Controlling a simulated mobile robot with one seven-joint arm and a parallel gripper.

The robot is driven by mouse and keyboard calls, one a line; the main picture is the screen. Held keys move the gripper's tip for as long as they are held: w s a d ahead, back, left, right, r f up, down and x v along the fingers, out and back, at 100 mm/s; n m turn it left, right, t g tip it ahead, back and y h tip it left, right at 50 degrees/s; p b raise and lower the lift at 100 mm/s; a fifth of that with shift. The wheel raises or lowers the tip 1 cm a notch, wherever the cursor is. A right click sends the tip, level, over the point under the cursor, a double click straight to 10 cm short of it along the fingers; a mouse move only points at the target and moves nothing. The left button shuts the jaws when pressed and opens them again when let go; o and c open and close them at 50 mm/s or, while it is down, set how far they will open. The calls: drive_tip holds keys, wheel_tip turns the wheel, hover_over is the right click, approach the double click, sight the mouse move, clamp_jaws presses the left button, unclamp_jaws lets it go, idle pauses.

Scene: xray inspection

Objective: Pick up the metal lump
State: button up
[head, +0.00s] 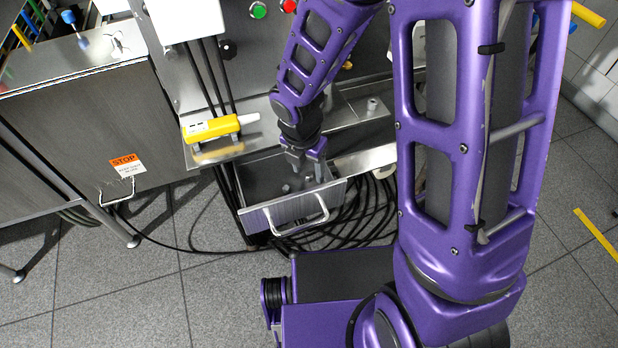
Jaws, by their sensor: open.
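A small grey metal lump (286,188) lies on the floor of an open metal drawer (293,209) below the machine's ledge. My gripper (306,174) points down into the drawer. Its two fingers are apart, one on each side, and nothing shows between them. The lump is just below and left of the fingertips. A second small grey piece (308,181) seems to lie near the fingertips, but it is partly hidden and hard to tell from them.
The drawer's walls and front handle (298,222) surround my gripper closely. A yellow handheld device (212,128) lies on the ledge (262,133) above left. A small metal part (373,104) stands on the ledge at right. Black cables (365,205) lie behind and right of the drawer.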

drive_tip(key=shift+w+f, duration=0.1)
drive_tip(key=shift+f, duration=0.55)
clamp_jaws()
drive_tip(key=shift+r, duration=0.1)
